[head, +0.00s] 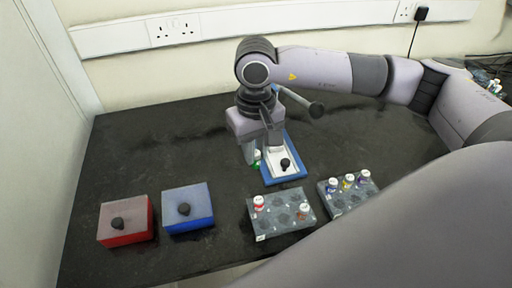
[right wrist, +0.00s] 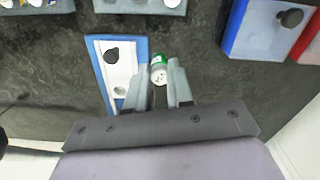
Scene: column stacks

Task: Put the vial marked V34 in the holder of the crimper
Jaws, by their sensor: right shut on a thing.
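My right gripper (head: 259,152) points down just left of the crimper and is shut on a small vial (head: 257,163) with a green body and white top. The vial also shows between the fingertips in the right wrist view (right wrist: 158,74); its marking is too small to read. The crimper (head: 297,170) has a blue base, a white plate and a black knob; it also shows left of the vial in the right wrist view (right wrist: 104,45). A pale round spot, perhaps the holder, lies on its plate. The vial is beside the base, not over it. My left gripper is out of view.
A grey rack (head: 281,228) with a few vials stands in front of the crimper, and a second rack (head: 337,204) with several vials stands to its right. A red box (head: 138,218) and a blue box (head: 200,210) sit at left. The table's back left is clear.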

